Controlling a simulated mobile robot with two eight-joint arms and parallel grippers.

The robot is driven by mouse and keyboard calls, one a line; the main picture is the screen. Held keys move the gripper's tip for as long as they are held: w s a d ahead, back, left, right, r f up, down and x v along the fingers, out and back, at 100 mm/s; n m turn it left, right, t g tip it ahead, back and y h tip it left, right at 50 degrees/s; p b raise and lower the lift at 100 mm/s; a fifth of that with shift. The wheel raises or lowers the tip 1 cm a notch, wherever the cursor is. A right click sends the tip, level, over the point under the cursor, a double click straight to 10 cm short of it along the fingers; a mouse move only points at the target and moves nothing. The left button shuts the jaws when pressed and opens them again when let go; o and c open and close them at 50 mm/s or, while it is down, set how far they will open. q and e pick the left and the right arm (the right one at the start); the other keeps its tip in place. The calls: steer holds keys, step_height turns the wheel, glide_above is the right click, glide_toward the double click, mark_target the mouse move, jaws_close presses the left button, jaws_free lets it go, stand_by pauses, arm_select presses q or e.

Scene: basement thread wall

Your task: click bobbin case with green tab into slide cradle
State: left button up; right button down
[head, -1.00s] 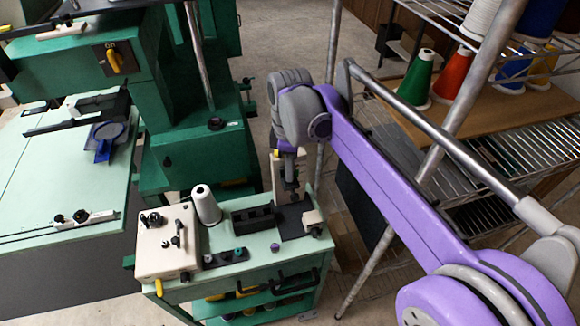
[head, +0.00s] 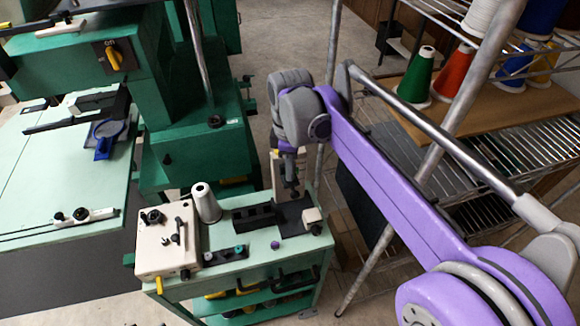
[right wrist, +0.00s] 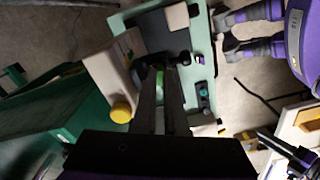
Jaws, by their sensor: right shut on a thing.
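My right gripper (head: 290,188) points down over the far right part of the cart. In the right wrist view its two dark fingers (right wrist: 161,88) are close together. A small green patch (right wrist: 160,74) shows between the fingertips, on the piece they grip; most of that piece is hidden. A black plate (head: 292,212) with a beige block (head: 312,216) lies on the cart below the gripper. I cannot make out the slide cradle for sure. At the lower right of the right wrist view, dark prongs (right wrist: 280,145) look like my left gripper; their opening is unclear.
The cart top (head: 262,262) also holds a beige box (head: 166,240), a white thread cone (head: 206,203), a black block (head: 254,219) and a loose purple piece (head: 275,245). A blue piece (head: 104,147) is on the left table. A wire shelf (head: 495,120) with cones stands at right.

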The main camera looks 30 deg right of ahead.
steer(key=shift+f, duration=0.25)
steer(key=c, duration=0.9)
jaws_free()
step_height(320, 180, up, 11)
steer(key=s+a+f+m+t+p, duration=0.1)
steer(key=s+a+f+m, duration=0.1)
steer(key=s+f, duration=0.3)
steer(key=s+a+f+m+t+p, duration=0.1)
steer(key=s+a+f+m+t, duration=0.1)
steer(key=s+f+m, duration=0.3)
steer(key=s+a+f+m+t+p, duration=0.1)
steer(key=s+a+f+m+t, duration=0.1)
steer(key=s+f, duration=0.3)
steer(key=shift+s+a+f+m, duration=0.15)
steer(key=shift+f+m, duration=0.3)
steer(key=shift+f, duration=0.45)
steer(key=shift+w+a+f+m, duration=0.15)
steer(key=shift+f+m, duration=0.3)
steer(key=shift+f, duration=0.45)
